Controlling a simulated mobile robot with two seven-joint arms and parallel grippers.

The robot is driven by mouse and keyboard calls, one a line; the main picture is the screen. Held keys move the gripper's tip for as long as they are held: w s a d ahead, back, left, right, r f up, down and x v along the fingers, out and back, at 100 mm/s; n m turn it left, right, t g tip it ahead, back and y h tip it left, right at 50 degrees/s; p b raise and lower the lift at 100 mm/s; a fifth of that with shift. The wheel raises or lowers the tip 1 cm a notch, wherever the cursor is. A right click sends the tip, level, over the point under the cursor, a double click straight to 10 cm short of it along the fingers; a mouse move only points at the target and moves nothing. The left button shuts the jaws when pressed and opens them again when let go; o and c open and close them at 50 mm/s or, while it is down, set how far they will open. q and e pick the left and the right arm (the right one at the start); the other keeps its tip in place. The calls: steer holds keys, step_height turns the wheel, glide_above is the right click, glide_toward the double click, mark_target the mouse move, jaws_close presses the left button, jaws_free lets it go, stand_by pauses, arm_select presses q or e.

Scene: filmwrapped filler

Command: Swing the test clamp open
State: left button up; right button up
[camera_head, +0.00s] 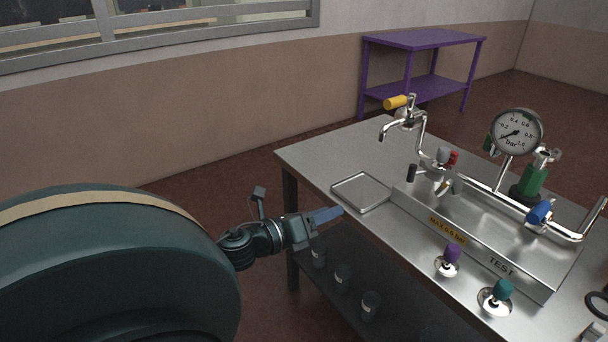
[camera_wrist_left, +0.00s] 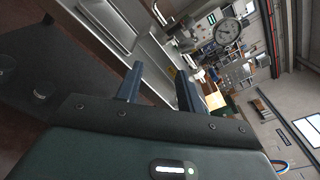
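The metal test rig (camera_head: 480,235) on the steel table (camera_head: 320,150) has a front panel marked TEST. Near the rig's left end is a cluster of fittings with black, grey and red caps (camera_head: 438,168); I cannot tell for sure which part is the test clamp. A purple knob (camera_head: 452,253) and a teal knob (camera_head: 502,289) stand in front of the panel. My left gripper (camera_head: 338,213) is beside the table's near left edge, apart from the rig. In the left wrist view its two fingers (camera_wrist_left: 158,85) are spread with nothing between them. My right gripper is not in view.
A shallow metal tray (camera_head: 361,205) lies on the table close to the left gripper. A yellow-handled tap (camera_head: 397,103), a pressure gauge (camera_head: 516,132) and a blue-handled valve (camera_head: 540,211) rise above the table. Several dark jars (camera_head: 341,276) stand on the lower shelf. A purple table (camera_head: 425,40) is behind.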

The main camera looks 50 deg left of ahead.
arm_select(q)
steer(key=shift+s+f+n, duration=0.15)
steer(key=shift+s+n, duration=0.25)
steer(key=shift+s, duration=0.1)
